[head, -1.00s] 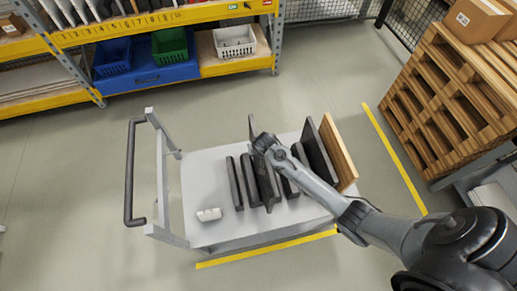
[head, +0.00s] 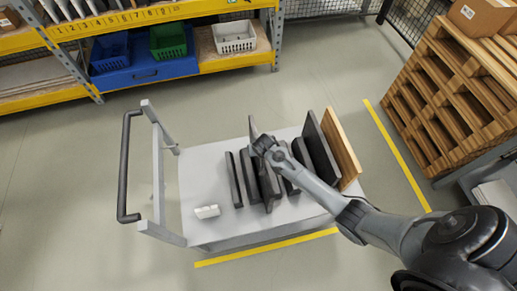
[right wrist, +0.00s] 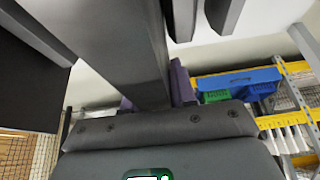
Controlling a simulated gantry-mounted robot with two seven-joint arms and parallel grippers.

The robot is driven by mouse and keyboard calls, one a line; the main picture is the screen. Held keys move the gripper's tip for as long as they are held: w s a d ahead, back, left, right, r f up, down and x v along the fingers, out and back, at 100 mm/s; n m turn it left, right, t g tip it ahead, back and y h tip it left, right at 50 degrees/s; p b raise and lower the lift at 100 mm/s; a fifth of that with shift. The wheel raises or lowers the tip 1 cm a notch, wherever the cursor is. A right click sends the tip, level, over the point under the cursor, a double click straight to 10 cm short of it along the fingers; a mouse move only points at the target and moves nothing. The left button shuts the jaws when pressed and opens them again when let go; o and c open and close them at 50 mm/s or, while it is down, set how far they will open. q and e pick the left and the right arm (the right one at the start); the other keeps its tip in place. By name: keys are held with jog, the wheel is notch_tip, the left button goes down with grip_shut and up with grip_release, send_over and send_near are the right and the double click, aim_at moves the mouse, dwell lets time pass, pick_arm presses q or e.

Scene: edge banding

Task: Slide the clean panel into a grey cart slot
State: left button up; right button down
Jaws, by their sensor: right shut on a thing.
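The grey cart (head: 205,178) stands in the middle of the head view, with several upright dark dividers forming slots on its deck. My right gripper (head: 262,146) is over these dividers, shut on a dark grey panel (head: 253,127). The panel stands upright among the dividers, largely hidden by the gripper and arm. In the right wrist view the panel (right wrist: 120,45) runs edge-on between the fingers of the gripper (right wrist: 150,95). Divider ends (right wrist: 185,15) show close beside it. I cannot tell how deep the panel sits. My left gripper is not in view.
A small white object (head: 207,211) lies on the deck's left part, near the cart's handle (head: 126,165). A wooden board (head: 341,150) stands at the deck's right end. Shelving with bins (head: 170,43) is behind, and wooden pallets (head: 455,95) stand at the right.

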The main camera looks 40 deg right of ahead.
jog(key=shift+w+r, duration=0.15)
